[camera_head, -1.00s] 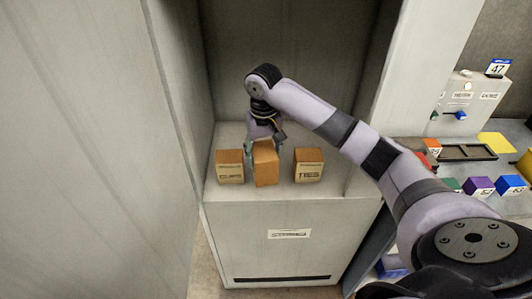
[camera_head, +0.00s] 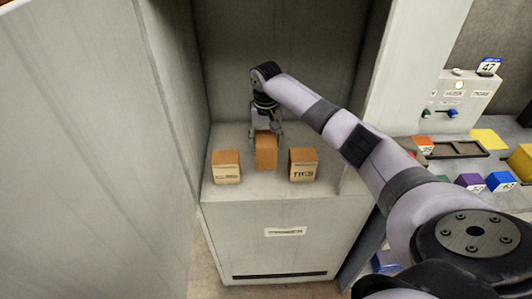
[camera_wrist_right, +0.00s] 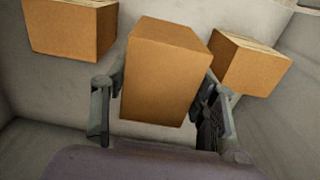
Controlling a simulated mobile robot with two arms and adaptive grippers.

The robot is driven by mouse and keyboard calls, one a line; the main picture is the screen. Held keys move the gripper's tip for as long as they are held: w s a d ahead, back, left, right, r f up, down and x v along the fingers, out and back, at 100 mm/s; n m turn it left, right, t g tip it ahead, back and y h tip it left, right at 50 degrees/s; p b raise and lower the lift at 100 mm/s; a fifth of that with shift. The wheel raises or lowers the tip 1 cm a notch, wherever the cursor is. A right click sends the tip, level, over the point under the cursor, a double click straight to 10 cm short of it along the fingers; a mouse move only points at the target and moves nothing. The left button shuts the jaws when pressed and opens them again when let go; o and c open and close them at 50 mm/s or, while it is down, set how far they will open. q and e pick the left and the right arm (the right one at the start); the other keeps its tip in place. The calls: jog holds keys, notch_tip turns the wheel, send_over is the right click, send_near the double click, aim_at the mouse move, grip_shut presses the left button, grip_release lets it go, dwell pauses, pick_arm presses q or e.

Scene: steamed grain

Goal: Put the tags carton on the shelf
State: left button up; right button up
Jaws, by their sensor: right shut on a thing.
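My right gripper (camera_head: 265,138) is shut on a plain brown carton (camera_head: 266,152); no label shows on the carton's visible faces. In the right wrist view the carton (camera_wrist_right: 162,75) sits between the two fingers (camera_wrist_right: 158,105). It is over the pale shelf (camera_head: 240,195) inside the grey cabinet, between two other cartons. I cannot tell if its base touches the shelf. The left carton (camera_head: 227,168) has a hard-to-read label; the right carton (camera_head: 303,165) is marked TIES. My left gripper is not in view.
Cabinet walls stand close at left and behind. A label plate (camera_head: 285,231) is on the cabinet front. To the right, a bench holds several coloured blocks, a dark tray (camera_head: 455,149) and a sign marked 47 (camera_head: 488,66). The shelf's front strip is clear.

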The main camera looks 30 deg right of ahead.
jog(key=shift+f, duration=0.9)
jog(key=shift+f+p, duration=0.35)
jog(key=shift+f, duration=1.9)
jog(key=o, duration=1.4)
notch_tip(320, 180, up, 11)
jog(key=b, duration=0.2)
jog(key=shift+b, duration=0.35)
jog(key=shift+r, duration=0.55)
